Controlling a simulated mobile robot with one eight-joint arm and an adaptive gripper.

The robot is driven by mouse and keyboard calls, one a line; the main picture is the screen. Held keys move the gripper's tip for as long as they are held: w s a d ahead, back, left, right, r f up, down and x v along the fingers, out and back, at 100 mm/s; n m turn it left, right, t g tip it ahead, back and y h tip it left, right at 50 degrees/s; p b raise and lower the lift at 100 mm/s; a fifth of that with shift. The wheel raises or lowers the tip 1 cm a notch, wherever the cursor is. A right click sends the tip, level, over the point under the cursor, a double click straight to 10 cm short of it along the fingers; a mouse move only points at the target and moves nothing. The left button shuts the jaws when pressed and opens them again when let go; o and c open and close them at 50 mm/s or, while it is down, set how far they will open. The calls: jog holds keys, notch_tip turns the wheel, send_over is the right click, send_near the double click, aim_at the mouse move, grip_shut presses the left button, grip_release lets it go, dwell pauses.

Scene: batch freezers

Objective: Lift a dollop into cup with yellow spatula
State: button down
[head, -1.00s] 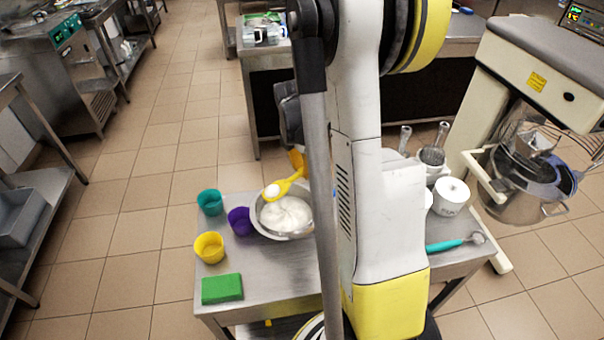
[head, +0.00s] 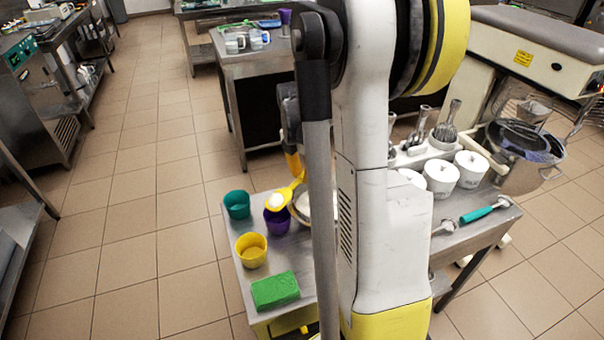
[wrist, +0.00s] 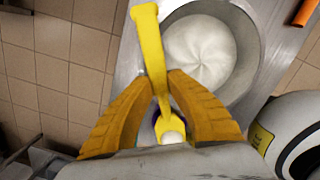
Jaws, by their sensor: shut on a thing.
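My gripper (wrist: 162,78) is shut on the yellow spatula (wrist: 152,45), gripping its handle. The spatula's head also shows in the head view (head: 285,195), carrying a white dollop (head: 277,201). The head is over the near rim area of the purple cup (head: 277,222), beside the bowl. A metal bowl (wrist: 252,60) of white cream (wrist: 200,52) shows in the wrist view. In the head view my arm hides most of the bowl. In the wrist view the purple cup is mostly hidden under the spatula head and a finger.
A teal cup (head: 237,206), a yellow cup (head: 251,251) and a green block (head: 275,291) stand on the table's left side. White tubs (head: 441,177) and a teal-handled tool (head: 480,214) are at the right. Open floor lies left of the table.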

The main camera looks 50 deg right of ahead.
jog(key=r+h+p, duration=0.1)
jog(key=a+r+h, duration=0.1)
jog(key=h, duration=0.1)
jog(key=shift+a+r+p, duration=0.3)
jog(key=shift+r+p, duration=0.1)
jog(key=shift+a+r+h, duration=0.35)
jog(key=shift+r+h, duration=0.2)
jog(key=shift+h, duration=0.35)
jog(key=a+h+b, duration=0.1)
jog(key=r+h+b, duration=0.1)
jog(key=a+r+h+b, duration=0.1)
jog(key=h, duration=0.1)
jog(key=shift+a+r+t, duration=0.15)
jog(key=shift+a+t, duration=0.15)
jog(key=shift+a, duration=0.05)
jog(key=a+h+b, duration=0.1)
jog(key=a+r+h+b, duration=0.1)
jog(key=h+b, duration=0.1)
jog(key=shift+s+a, duration=0.1)
jog(key=shift+a, duration=0.1)
jog(key=shift+a+r+h+b, duration=0.6)
jog(key=shift+h+b, duration=0.2)
jog(key=shift+b, duration=0.2)
